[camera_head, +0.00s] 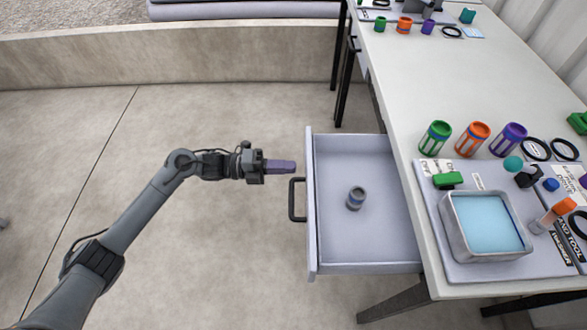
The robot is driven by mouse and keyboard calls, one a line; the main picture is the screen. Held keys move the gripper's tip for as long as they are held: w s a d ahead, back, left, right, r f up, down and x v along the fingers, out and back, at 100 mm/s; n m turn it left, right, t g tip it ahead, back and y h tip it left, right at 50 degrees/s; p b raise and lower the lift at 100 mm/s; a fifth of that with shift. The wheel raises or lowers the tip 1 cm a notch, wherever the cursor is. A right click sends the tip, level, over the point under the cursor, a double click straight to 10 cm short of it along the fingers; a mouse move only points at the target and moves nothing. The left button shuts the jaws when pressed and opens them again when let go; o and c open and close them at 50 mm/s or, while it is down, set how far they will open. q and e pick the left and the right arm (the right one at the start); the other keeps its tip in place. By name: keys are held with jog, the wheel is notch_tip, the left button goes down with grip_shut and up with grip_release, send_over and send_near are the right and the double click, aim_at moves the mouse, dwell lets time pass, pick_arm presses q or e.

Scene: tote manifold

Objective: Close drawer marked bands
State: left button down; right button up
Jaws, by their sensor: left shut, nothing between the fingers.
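An open grey drawer (340,258) sticks out to the left from under the white table. Its dark handle (292,200) is on the drawer's left front face. A small grey band-like ring piece (356,198) with a bluish stripe lies inside on the drawer floor. I cannot make out a label on the drawer. My left gripper (293,166) is shut and empty. Its purple-grey fingers point right, just left of the drawer front and a little above the handle in the picture, seemingly apart from it. My right gripper is not in view.
The white table (450,90) holds green (435,138), orange (472,139) and purple (508,140) cups, and a metal tray (487,252) with a blue inside on a grey board. Table legs stand behind the drawer. The floor left of the drawer is clear.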

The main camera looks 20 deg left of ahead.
pick_arm(q)
jog(key=shift+x, duration=1.1)
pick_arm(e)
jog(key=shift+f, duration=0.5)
pick_arm(q)
jog(key=shift+d+b, duration=0.1)
jog(key=shift+b, duration=0.2)
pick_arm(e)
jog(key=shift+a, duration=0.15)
